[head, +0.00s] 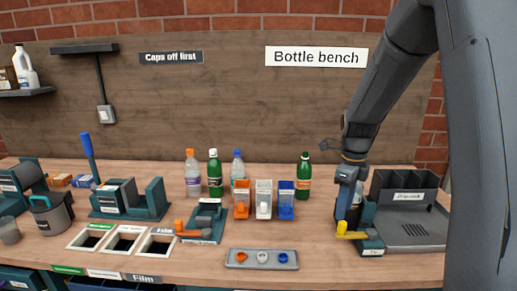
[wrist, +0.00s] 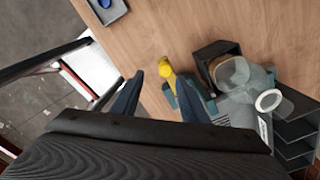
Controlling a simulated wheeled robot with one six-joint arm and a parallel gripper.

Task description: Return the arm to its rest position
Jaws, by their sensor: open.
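My gripper (head: 347,205) is at the right of the bench in the head view, low over the teal fixture with a yellow handle (head: 352,235). Its fingers also show in the wrist view (wrist: 160,96), spread apart with nothing visible between their tips. The yellow handle (wrist: 166,70) lies just beyond the fingers in that view. A clear container with a white ring (wrist: 268,100) is to the right of the fingers, apart from them. In the head view my gripper partly hides the fixture and what stands behind it.
A dark compartment rack with a drain tray (head: 415,231) stands close right of my gripper. Several bottles, including a green one (head: 304,176), stand behind orange, white and blue bins (head: 264,211). A grey cap tray (head: 241,263) lies in front. Bare wood (head: 325,230) separates the bins and my gripper.

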